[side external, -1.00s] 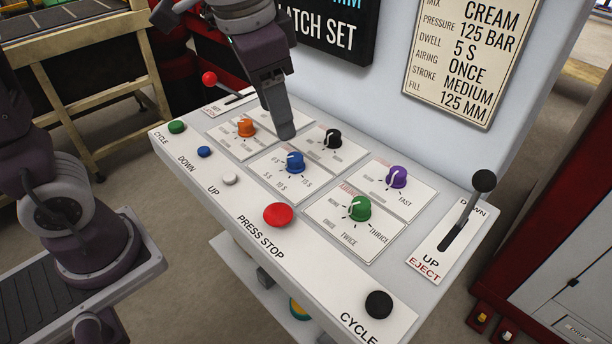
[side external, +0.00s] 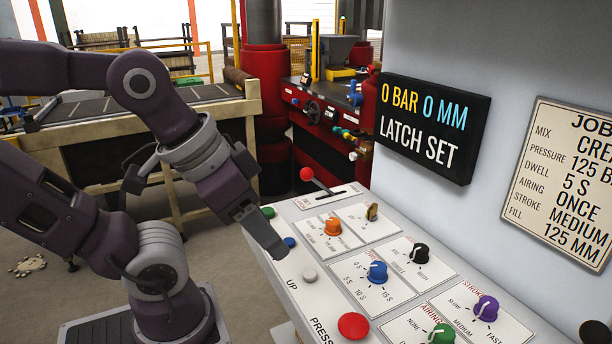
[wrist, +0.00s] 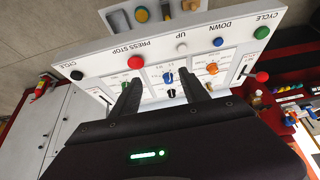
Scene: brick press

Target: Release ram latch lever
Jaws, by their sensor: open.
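The ram latch lever, with a red ball knob (side external: 307,174) on a thin dark rod, stands at the far left corner of the sloping control panel. It leans left out of its slot, beside a label partly reading "LATCH". Its red ball also shows at the right in the wrist view (wrist: 262,76). My gripper (side external: 265,236) hangs above the panel's front left part, in front of the lever and apart from it. In the wrist view my gripper (wrist: 160,80) is open and empty, its two fingers spread before the knobs. The display (side external: 428,128) reads "0 BAR 0 MM LATCH SET".
The panel carries an orange knob (side external: 332,227), a blue knob (side external: 377,271), a black knob (side external: 419,253) and a purple knob (side external: 486,307). A red press stop button (side external: 354,326) and a white button (side external: 309,275) line the front. A job sign (side external: 565,180) hangs right.

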